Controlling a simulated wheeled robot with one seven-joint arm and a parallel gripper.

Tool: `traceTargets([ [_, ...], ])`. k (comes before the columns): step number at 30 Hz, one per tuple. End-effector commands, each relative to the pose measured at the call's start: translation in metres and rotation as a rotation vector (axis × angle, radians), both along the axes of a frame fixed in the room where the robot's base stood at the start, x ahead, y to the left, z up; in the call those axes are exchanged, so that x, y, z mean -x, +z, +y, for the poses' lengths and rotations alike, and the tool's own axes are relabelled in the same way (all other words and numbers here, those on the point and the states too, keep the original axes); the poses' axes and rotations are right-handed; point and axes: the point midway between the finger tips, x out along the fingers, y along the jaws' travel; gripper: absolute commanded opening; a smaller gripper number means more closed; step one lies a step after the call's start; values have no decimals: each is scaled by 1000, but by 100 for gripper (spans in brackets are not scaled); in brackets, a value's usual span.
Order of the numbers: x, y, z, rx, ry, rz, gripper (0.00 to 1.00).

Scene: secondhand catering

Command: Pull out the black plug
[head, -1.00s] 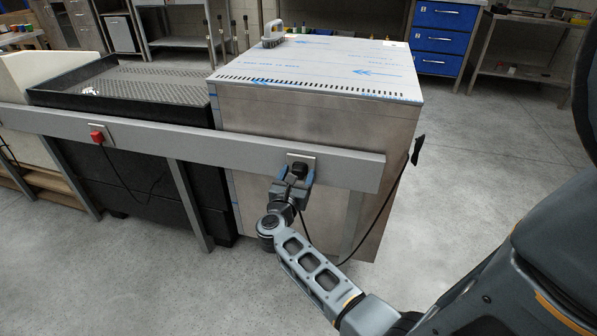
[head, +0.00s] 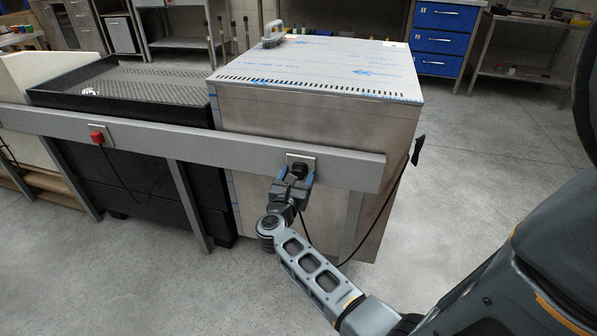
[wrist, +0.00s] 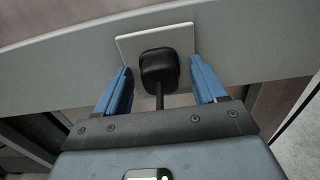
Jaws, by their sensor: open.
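The black plug (wrist: 159,68) sits in a pale square socket plate (wrist: 181,39) on the grey rail, its cord hanging down. It also shows small in the head view (head: 299,170). My gripper (wrist: 164,82) is open, with one blue finger on each side of the plug and cord. The fingertips reach about level with the plug's lower part, with visible gaps on both sides. In the head view my gripper (head: 293,180) is just below and in front of the plug and hides part of it.
A red plug (head: 97,136) sits in another socket farther left on the grey rail (head: 221,150). A large metal cabinet (head: 300,125) stands behind the rail, with a brush (head: 273,35) on top. Clear floor lies in front.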

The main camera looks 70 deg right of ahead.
Motion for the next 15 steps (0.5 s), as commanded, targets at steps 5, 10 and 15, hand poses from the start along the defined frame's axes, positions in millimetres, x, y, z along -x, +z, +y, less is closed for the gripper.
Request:
traceTargets([
  [5, 0, -1, 0, 1, 0, -1, 70],
  [10, 0, 0, 0, 0, 0, 0, 70],
  [15, 0, 0, 0, 0, 0, 0, 58],
])
